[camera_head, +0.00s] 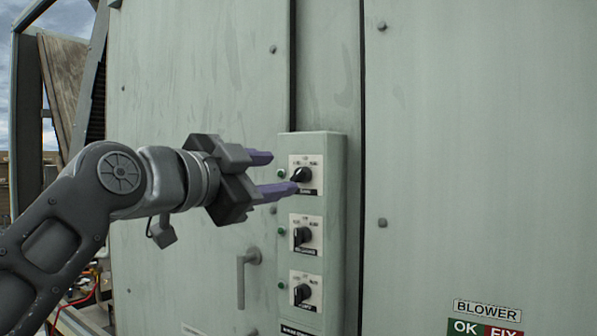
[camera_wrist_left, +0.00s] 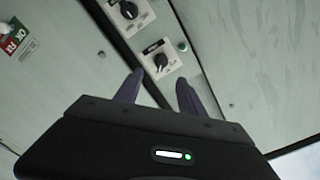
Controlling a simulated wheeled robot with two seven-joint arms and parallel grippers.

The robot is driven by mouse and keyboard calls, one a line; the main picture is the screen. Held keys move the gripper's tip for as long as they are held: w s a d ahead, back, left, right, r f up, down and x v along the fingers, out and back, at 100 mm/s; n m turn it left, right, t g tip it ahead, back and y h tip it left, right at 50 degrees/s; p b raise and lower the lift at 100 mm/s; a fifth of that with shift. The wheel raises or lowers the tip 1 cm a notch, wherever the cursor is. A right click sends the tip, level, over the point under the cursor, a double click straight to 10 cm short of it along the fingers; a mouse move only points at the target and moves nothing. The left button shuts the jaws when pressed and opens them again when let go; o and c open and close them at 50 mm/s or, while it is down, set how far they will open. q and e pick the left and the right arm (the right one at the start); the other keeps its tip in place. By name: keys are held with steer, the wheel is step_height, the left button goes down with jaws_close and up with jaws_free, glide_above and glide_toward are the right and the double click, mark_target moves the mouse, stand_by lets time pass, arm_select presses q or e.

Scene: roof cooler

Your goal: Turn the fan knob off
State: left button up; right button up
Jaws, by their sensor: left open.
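A raised control box (camera_head: 338,230) on the green cabinet carries three black knobs on white plates. They are the top knob (camera_head: 301,175), the middle knob (camera_head: 302,236) and the bottom knob (camera_head: 301,293). The plate labels are too small to read, so I cannot tell which is the fan knob. My left gripper (camera_head: 284,172) is open and empty, its purple fingers beside the top knob; the lower fingertip overlaps that plate's edge. In the left wrist view, the top knob (camera_wrist_left: 160,60) lies just beyond the fingertips (camera_wrist_left: 158,82). Contact is not clear. My right gripper is not in view.
A door handle (camera_head: 244,277) sticks out left of the box, below my left gripper. Small green lamps sit left of the knobs. A BLOWER label (camera_head: 487,311) is at lower right. The flat panel (camera_head: 470,150) to the right is clear.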

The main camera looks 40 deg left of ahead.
mark_target(299, 172)
arm_select(q)
steer(key=w+p, duration=0.2)
steer(key=w, duration=0.5)
steer(key=shift+w+p, duration=0.1)
steer(key=shift+p, duration=0.25)
jaws_close()
